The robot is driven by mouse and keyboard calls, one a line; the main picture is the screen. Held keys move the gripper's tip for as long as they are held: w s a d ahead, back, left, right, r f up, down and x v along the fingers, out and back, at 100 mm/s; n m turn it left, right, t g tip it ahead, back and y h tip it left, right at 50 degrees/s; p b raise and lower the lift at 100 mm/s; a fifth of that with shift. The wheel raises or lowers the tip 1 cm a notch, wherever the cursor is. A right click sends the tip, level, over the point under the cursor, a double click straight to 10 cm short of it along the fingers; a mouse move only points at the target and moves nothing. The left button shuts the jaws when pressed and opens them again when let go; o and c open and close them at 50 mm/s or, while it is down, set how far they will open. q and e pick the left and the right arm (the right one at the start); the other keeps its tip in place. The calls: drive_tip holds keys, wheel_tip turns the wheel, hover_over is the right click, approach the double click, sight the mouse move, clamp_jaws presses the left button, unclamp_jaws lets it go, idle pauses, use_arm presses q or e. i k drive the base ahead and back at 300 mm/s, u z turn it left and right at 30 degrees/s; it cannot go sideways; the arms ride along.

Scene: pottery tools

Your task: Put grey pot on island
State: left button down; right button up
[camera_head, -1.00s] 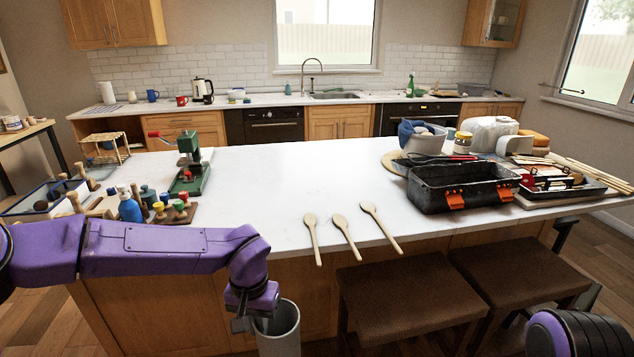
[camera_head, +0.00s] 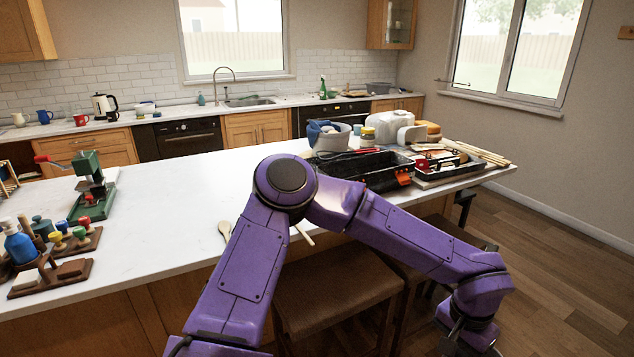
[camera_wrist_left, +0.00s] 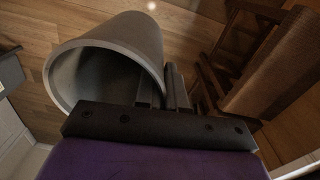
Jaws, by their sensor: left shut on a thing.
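The grey pot (camera_wrist_left: 117,50) shows in the left wrist view, a tapered round vessel tipped with its open mouth toward the lower left. My left gripper (camera_wrist_left: 163,90) is shut on its wall, with the fingers at the right side of the rim. In the head view my left arm crosses in front of the island (camera_head: 150,215), and its wrist is low at the right, off the island. The pot is not visible in that view. The island has a white top. My right gripper is in neither view.
Stools (camera_head: 335,290) stand at the island's front; one (camera_wrist_left: 280,65) is right of the pot in the wrist view. A black toolbox (camera_head: 365,172) and a tray sit at the island's right end. Stamps (camera_head: 75,238) and a green press (camera_head: 92,190) are left. The middle top is clear.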

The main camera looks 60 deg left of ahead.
sight(172, 213)
drive_tip(key=z, duration=0.45)
drive_tip(key=k, duration=1.7)
drive_tip(key=u, duration=2.05)
